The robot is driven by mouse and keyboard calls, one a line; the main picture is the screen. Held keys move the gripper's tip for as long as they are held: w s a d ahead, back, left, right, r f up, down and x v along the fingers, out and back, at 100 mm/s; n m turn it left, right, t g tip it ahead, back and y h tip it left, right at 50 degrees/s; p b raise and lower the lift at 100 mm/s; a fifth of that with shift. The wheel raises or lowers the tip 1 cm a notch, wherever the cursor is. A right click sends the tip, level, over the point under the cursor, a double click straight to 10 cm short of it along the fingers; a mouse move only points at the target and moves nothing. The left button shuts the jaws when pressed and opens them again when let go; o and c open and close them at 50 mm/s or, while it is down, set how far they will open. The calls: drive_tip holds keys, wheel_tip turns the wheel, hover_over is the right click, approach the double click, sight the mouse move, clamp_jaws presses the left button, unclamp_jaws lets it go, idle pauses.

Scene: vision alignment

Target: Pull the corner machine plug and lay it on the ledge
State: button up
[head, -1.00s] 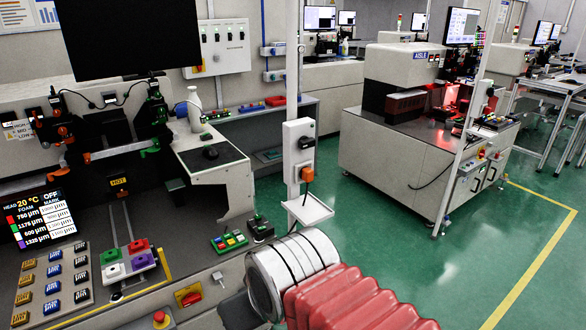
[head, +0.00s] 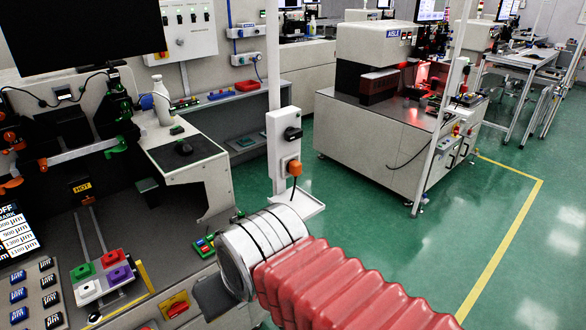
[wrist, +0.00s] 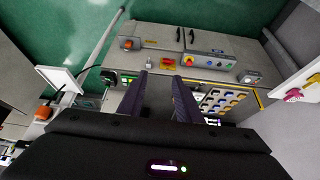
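An orange plug (head: 294,168) sits in the lower part of a white socket box (head: 273,150) on a pale post, with a cord hanging from it. A black plug (head: 292,133) is above it on the same box. A small white ledge (head: 300,207) juts out below the box. In the wrist view the orange plug (wrist: 42,113) shows at the left, beside what looks like the ledge (wrist: 58,80). My gripper (wrist: 162,72) is open, its two dark fingers apart with nothing between them, and away from the plug. It is hidden in the head view.
My arm fills the head view's lower middle, close below the ledge. A control console (head: 88,285) with coloured blocks stands at the left. A large machine (head: 385,140) stands beyond the post. Green floor (head: 400,255) is clear to the right.

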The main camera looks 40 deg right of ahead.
drive_tip(key=o, duration=0.3)
drive_tip(key=shift+f, duration=0.1)
drive_tip(key=shift+o, duration=0.8)
drive_tip(key=shift+w+f+m, duration=0.15)
drive_tip(key=shift+f+m, duration=0.15)
drive_tip(key=shift+m, duration=0.2)
drive_tip(key=shift+o, duration=0.2)
drive_tip(key=shift+w+f+m+g+y, duration=0.15)
drive_tip(key=shift+f+m+g+y, duration=0.15)
drive_tip(key=shift+m+g+y, duration=0.15)
drive_tip(key=w+d+m+t+y, duration=0.2)
drive_tip(key=w+d+m+y, duration=0.2)
drive_tip(key=w+m, duration=0.45)
drive_tip(key=w+d+m+t+y, duration=0.3)
drive_tip(key=w+d+m+y, duration=0.15)
drive_tip(key=w+m, duration=0.4)
drive_tip(key=d+f+m+t+h, duration=0.2)
drive_tip(key=d+m+t+h, duration=0.6)
drive_tip(key=d+m, duration=0.9)
drive_tip(key=d+h, duration=0.1)
drive_tip(key=d, duration=1.1)
drive_tip(key=shift+s+d, duration=0.15)
drive_tip(key=shift+d, duration=0.05)
